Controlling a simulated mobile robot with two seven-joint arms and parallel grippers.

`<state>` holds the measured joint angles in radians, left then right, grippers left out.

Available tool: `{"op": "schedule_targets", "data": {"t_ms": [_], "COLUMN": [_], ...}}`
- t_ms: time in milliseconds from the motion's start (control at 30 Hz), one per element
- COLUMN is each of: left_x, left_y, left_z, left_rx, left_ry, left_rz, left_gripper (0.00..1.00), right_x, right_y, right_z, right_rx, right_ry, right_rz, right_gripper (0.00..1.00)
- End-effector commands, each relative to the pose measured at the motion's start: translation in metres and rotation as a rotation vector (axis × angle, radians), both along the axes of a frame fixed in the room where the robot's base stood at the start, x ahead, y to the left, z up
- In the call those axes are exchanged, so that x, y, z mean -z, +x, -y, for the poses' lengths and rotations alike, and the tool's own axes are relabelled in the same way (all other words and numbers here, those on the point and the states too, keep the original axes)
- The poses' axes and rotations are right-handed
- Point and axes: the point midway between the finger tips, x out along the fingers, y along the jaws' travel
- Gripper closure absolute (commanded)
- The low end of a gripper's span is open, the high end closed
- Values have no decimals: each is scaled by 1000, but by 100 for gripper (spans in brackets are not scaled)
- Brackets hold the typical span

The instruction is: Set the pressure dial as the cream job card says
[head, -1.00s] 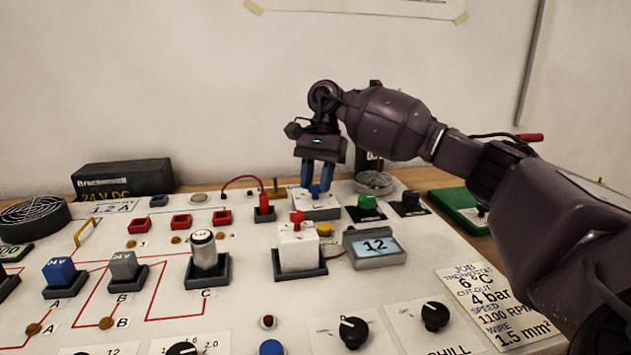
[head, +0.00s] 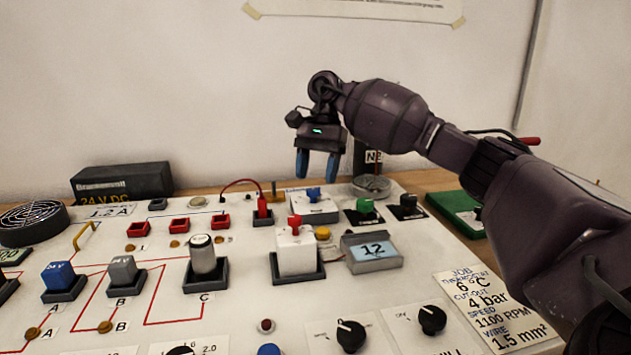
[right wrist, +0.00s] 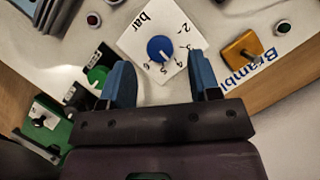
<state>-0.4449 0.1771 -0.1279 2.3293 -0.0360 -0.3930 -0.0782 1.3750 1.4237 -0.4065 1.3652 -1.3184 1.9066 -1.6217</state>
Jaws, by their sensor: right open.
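The pressure dial is a blue knob (head: 314,194) on a pale box at the back of the panel. In the right wrist view the blue knob (right wrist: 160,49) sits on a white plate marked "bar", with numbers about 2 to 6. Its pale mark points towards the 4–5 side; the exact value is too small to tell. My right gripper (head: 317,172) is open and empty just above the knob, fingers apart from it; it also shows in the right wrist view (right wrist: 162,78). The cream job card (head: 492,310) reads "cut-out 4 bar". My left gripper is out of view.
A red plug (head: 264,207) with a looped cable stands left of the dial. Green (head: 365,206) and black (head: 408,201) knobs stand to its right. The wall is behind.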

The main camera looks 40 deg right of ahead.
Motion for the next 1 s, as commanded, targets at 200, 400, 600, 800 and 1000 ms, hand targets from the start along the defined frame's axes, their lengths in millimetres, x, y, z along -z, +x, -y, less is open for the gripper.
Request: {"op": "schedule_targets", "data": {"t_ms": [200, 400, 600, 800, 1000], "left_x": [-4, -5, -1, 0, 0], "left_y": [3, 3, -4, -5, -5], "left_z": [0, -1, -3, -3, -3], "left_rx": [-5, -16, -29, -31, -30], "left_ry": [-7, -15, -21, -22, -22], "left_rz": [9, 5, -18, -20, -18], "left_gripper": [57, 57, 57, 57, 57], "right_x": [-45, -67, -75, -74, -74], "right_y": [7, 10, 12, 12, 12], "right_z": [15, 23, 27, 28, 28], "right_rx": [2, 1, 1, 0, 0], "right_ry": [2, 1, 0, -1, 0], "right_rz": [8, 6, 5, 1, 1], "right_gripper": [43, 43, 43, 43, 43]}}
